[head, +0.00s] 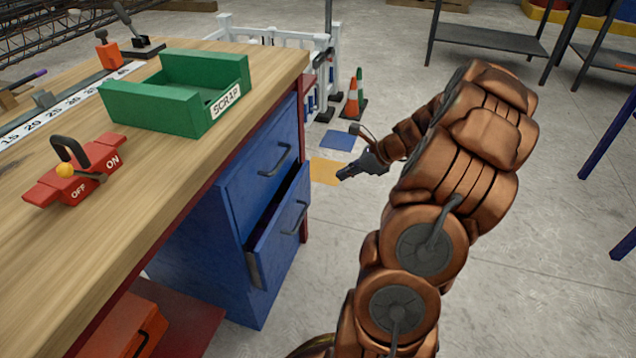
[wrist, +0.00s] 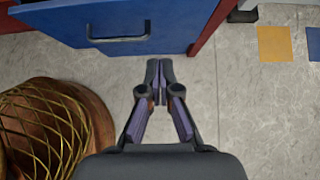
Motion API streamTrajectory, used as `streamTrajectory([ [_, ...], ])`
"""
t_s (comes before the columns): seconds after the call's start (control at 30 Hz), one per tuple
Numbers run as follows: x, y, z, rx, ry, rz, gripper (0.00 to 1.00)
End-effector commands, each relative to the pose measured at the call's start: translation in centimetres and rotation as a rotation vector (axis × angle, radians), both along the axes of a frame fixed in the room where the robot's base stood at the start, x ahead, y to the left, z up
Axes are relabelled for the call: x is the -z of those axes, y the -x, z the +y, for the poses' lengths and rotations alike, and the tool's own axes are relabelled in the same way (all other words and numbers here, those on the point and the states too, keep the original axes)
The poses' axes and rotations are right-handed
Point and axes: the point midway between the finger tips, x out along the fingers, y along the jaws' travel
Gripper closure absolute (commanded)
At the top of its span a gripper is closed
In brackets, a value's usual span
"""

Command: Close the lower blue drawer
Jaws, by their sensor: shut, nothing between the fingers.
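The lower blue drawer (head: 281,229) is partly pulled out of the blue cabinet (head: 202,235) under the workbench in the head view. Its dark handle (head: 295,217) is on its front. The upper blue drawer (head: 262,160) is flush with the cabinet. My gripper (head: 343,174) is shut and empty, to the right of the lower drawer and apart from it. In the wrist view, a blue drawer front (wrist: 150,22) with a dark handle lies above my gripper (wrist: 158,64); which drawer it is cannot be told for sure there.
The workbench (head: 155,190) carries a green SCRAP tray (head: 172,108) and a red ON/OFF switch box (head: 82,178). An orange toolbox (head: 125,320) is below. Traffic cones (head: 352,98) and a white fence stand behind. Floor to the right of the cabinet is mostly clear.

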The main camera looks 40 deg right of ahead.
Motion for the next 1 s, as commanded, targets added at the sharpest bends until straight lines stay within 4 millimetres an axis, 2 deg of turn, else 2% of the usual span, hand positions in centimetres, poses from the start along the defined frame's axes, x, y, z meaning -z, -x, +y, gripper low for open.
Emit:
streamTrajectory([
  [0.17,1.6,-1.2,0.7,-0.001,-0.001,0.0,1.0],
  [0.63,7.5,-6.1,3.8,-0.003,0.002,0.001,1.0],
  [0.8,7.1,-8.1,4.9,-0.004,0.005,-0.002,1.0],
  [1.0,6.9,-9.2,5.6,-0.003,0.003,0.0,1.0],
])
